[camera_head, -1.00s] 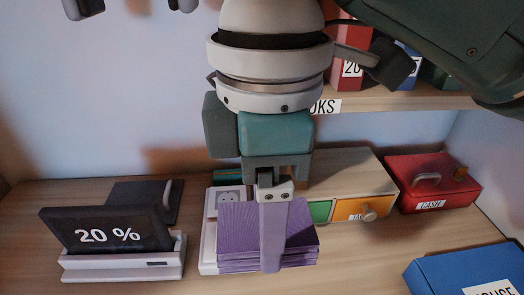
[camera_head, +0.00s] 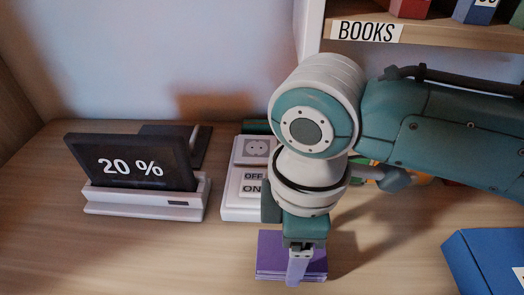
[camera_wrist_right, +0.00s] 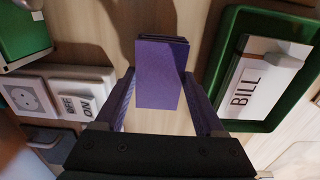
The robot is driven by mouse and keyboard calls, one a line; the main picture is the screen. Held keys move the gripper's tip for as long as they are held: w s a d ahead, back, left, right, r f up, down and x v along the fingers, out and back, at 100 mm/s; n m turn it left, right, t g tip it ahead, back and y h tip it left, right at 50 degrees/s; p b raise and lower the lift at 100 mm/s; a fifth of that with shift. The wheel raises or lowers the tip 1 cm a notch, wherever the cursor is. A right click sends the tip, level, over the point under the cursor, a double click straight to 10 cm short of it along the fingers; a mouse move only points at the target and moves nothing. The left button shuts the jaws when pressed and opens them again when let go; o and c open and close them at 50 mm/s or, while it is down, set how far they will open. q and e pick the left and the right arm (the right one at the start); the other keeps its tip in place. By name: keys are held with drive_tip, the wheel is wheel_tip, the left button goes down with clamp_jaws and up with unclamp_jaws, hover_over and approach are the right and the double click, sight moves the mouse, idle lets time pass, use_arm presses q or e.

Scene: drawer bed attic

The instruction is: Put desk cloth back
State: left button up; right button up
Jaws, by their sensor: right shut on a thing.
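The desk cloth (camera_head: 275,250) is a folded purple stack low in the middle of the head view, in front of the switch panel. My right gripper (camera_head: 298,268) is shut on it from above. In the right wrist view the cloth (camera_wrist_right: 160,72) lies between the two fingers of my right gripper (camera_wrist_right: 160,100), over the bare wooden desk. I cannot tell whether its underside touches the desk. My arm hides part of the desk behind it. My left gripper is out of view.
A black "20 %" display (camera_head: 130,165) stands on the left. The switch panel (camera_head: 240,208) is just behind the cloth. A blue box (camera_head: 485,262) is at the right. The right wrist view shows a green tray (camera_wrist_right: 217,62) with a "BILL" item (camera_wrist_right: 250,85). Desk left of the cloth is clear.

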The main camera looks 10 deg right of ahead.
drive_tip(key=shift+f, duration=0.75)
drive_tip(key=shift+f, duration=0.2)
drive_tip(key=o, duration=1.2)
drive_tip(key=shift+c, duration=0.2)
drive_tip(key=shift+r, duration=0.1)
wheel_tip(320, 180, up, 12)
drive_tip(key=p, duration=0.4)
drive_tip(key=s+a+m+t+y, duration=0.1)
drive_tip(key=s+a+m+y, duration=0.2)
drive_tip(key=s+a+m, duration=0.15)
drive_tip(key=s+d+m+t+h, duration=0.1)
drive_tip(key=s+d+m, duration=0.3)
drive_tip(key=d, duration=0.3)
drive_tip(key=s+d+m+t+h, duration=0.1)
drive_tip(key=s+d+m, duration=0.2)
drive_tip(key=d, duration=0.3)
drive_tip(key=shift+s+d+f+m+t+h, duration=0.3)
drive_tip(key=shift+s+d+m+h, duration=0.1)
drive_tip(key=shift+m, duration=0.25)
